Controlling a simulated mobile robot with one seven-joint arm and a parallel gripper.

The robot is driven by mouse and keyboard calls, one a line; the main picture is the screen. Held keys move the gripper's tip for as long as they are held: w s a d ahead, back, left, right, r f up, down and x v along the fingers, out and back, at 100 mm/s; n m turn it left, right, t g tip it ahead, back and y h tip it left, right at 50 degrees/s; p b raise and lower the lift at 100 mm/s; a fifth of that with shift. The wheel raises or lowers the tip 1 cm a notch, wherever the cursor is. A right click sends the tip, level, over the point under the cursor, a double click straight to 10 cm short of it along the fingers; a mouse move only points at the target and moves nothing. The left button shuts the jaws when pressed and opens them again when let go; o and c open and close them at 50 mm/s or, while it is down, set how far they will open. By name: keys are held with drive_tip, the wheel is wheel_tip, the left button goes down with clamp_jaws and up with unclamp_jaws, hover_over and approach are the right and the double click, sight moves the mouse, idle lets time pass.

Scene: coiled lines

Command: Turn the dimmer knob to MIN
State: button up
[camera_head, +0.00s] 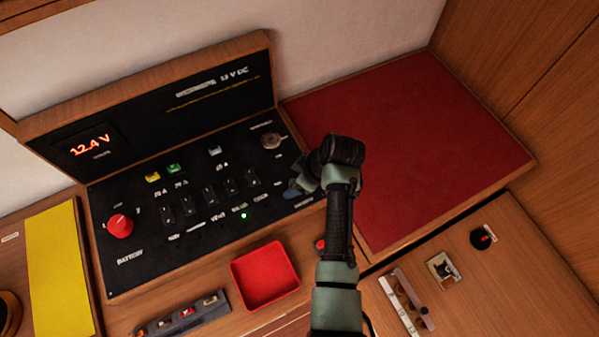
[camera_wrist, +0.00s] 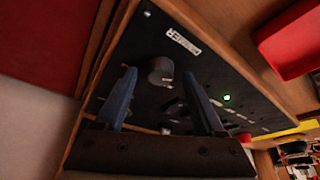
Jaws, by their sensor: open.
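The dimmer knob (camera_wrist: 161,71) is a dark grey round knob on the black panel (camera_wrist: 222,70), beside a white label (camera_wrist: 183,41) in the wrist view. My gripper (camera_wrist: 158,76) is open, with its two blue fingers pointing at the panel. The knob appears between the fingertips; I cannot tell whether they reach around it or stop short. The knob's pointer and MIN mark cannot be made out. In the head view my gripper (camera_head: 294,190) is over the right front corner of the panel (camera_head: 130,270) and hides the knob.
A green light (camera_head: 243,215), switches (camera_head: 209,196), a metallic knob (camera_head: 271,141) and a red battery knob (camera_head: 120,226) share the panel. A red tray (camera_head: 265,275) sits in front. A red mat (camera_head: 420,140) lies right. A raised wooden-framed display (camera_head: 150,105) stands behind.

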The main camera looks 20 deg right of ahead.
drive_tip(key=b+v, duration=0.1)
drive_tip(key=v, duration=1.2)
drive_tip(key=shift+b, duration=0.35)
drive_tip(key=shift+a, duration=0.1)
drive_tip(key=w+a+r+m+t+h, duration=0.2)
drive_tip(key=w+r+t, duration=0.4)
drive_tip(key=r, duration=0.7)
drive_tip(key=w+a+r+m+t+h, duration=0.1)
drive_tip(key=w+a+r+t+h, duration=0.15)
drive_tip(key=w+r+t, duration=0.8)
drive_tip(key=s+a+r+m+t, duration=0.1)
drive_tip(key=s+a+r, duration=0.25)
drive_tip(key=r, duration=0.65)
drive_tip(key=s+a+r+m, duration=0.1)
drive_tip(key=s+a+r, duration=0.25)
drive_tip(key=r, duration=0.75)
drive_tip(key=s+a+r+m+t+y, duration=0.1)
drive_tip(key=s+a+r+t, duration=0.4)
drive_tip(key=s+r, duration=0.5)
drive_tip(key=shift+s+a+r+m+t+y+b, duration=0.35)
drive_tip(key=shift+r+t+y+b, duration=0.15)
drive_tip(key=shift+r, duration=0.45)
